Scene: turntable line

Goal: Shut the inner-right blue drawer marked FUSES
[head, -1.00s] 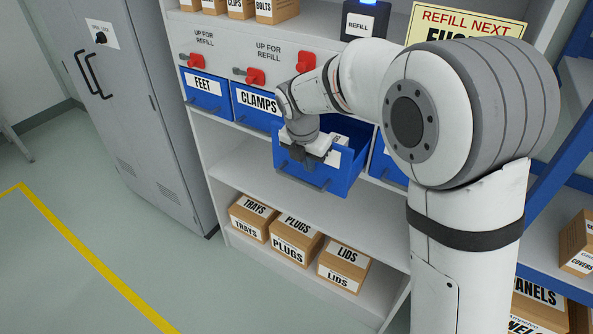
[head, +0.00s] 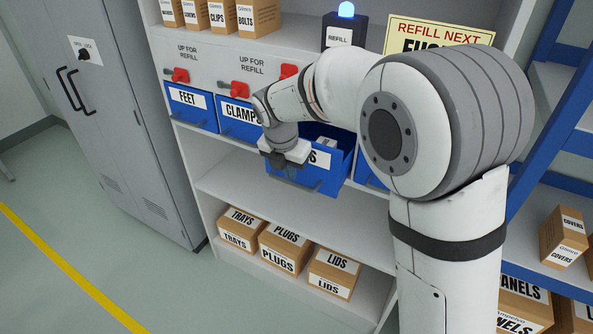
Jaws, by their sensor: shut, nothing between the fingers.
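The blue drawer (head: 335,178) right of CLAMPS stands pulled out of the shelf unit, with some contents showing inside. Its white label is mostly hidden by my gripper; only a final S shows, so I cannot read FUSES on it. My gripper (head: 284,166) is shut and empty, in front of the drawer's left front part. Whether it touches the drawer front I cannot tell. A yellow sign (head: 437,35) reads REFILL NEXT above a partly hidden word starting with FU.
The FEET drawer (head: 191,107) and CLAMPS drawer (head: 236,130) are in, with red levers (head: 240,91) above. Another blue drawer (head: 367,172) is mostly hidden behind my arm. Cartons (head: 283,247) stand on the lower shelf. A grey cabinet (head: 110,110) stands left.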

